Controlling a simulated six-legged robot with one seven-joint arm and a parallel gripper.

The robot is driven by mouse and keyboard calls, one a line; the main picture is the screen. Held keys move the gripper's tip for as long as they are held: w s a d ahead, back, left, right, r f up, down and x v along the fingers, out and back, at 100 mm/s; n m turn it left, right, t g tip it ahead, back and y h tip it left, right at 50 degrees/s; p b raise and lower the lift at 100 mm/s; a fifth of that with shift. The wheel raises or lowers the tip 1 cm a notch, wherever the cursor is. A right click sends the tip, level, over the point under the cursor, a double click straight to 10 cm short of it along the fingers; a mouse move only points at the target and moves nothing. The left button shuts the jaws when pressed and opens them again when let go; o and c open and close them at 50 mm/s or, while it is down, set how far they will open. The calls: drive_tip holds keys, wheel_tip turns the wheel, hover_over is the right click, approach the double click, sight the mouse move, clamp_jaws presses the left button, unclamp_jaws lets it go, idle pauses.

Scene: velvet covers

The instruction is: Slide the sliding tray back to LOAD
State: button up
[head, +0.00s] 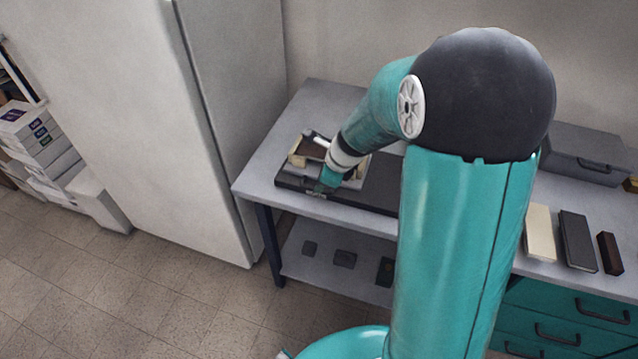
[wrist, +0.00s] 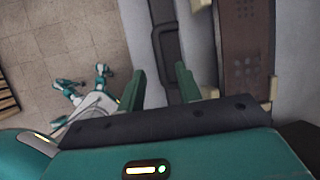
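The sliding tray is the pale-framed carriage with a brown bed (head: 312,150) on a long dark base (head: 380,190), at the left end of the bench. In the wrist view its brown, dotted bed (wrist: 243,45) is at the right. A dark strip with a raised, handle-like bar (wrist: 168,45) runs beside it. My gripper (head: 328,180) is low at the front side of the tray. In the wrist view my gripper (wrist: 162,85) shows two teal fingers apart, with the dark strip between and beyond them. Contact cannot be told. No LOAD lettering is readable.
A tall pale cabinet (head: 215,130) stands left of the bench (head: 290,110). A grey case (head: 580,150), a cream block (head: 540,232), a dark block (head: 578,240) and a small brown block (head: 610,253) lie at the right. Several dark pieces lie on the lower shelf (head: 330,270).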

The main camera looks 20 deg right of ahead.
drive_tip(key=v, duration=0.9)
drive_tip(key=shift+r, duration=0.35)
drive_tip(key=shift+s, duration=0.1)
drive_tip(key=s+a+r+n+h, duration=0.1)
drive_tip(key=s+r+n, duration=0.3)
drive_tip(key=s+n, duration=0.2)
drive_tip(key=s+a+r+n+t+h, duration=0.1)
drive_tip(key=s+r+n, duration=0.2)
drive_tip(key=s+n, duration=0.4)
drive_tip(key=s+a+r+n, duration=0.1)
drive_tip(key=s+r+n, duration=0.3)
drive_tip(key=s+n, duration=0.3)
drive_tip(key=n, duration=0.4)
drive_tip(key=shift+a+r+h, duration=0.35)
drive_tip(key=shift+r+h, duration=0.05)
